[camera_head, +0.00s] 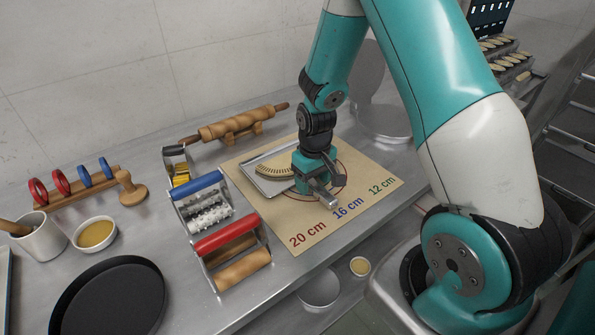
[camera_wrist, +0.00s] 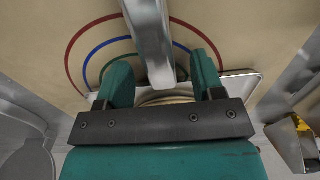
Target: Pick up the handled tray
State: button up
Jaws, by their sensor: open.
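The handled tray (camera_head: 264,187) is a shallow metal tray lying on the tan mat, with a beige, slotted round piece (camera_head: 272,170) on it. My gripper (camera_head: 318,190) is over the tray's right side, pointing down, and hides part of it. In the wrist view, the grey metal handle (camera_wrist: 148,40) runs between the two teal fingers of my open gripper (camera_wrist: 163,80). There is a gap on each side of the handle. The tray's rim (camera_wrist: 243,84) shows behind the fingers.
The tan mat (camera_head: 375,205) has coloured size rings. Red (camera_head: 232,252) and blue (camera_head: 203,207) handled rollers stand close to its left, a rolling pin (camera_head: 238,124) behind. A round metal piece (camera_head: 382,122) stands behind right. The mat's front right is clear, near the table edge.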

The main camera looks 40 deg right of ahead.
jog(key=shift+f, duration=0.25)
grip_shut()
jog(key=shift+r, duration=0.1)
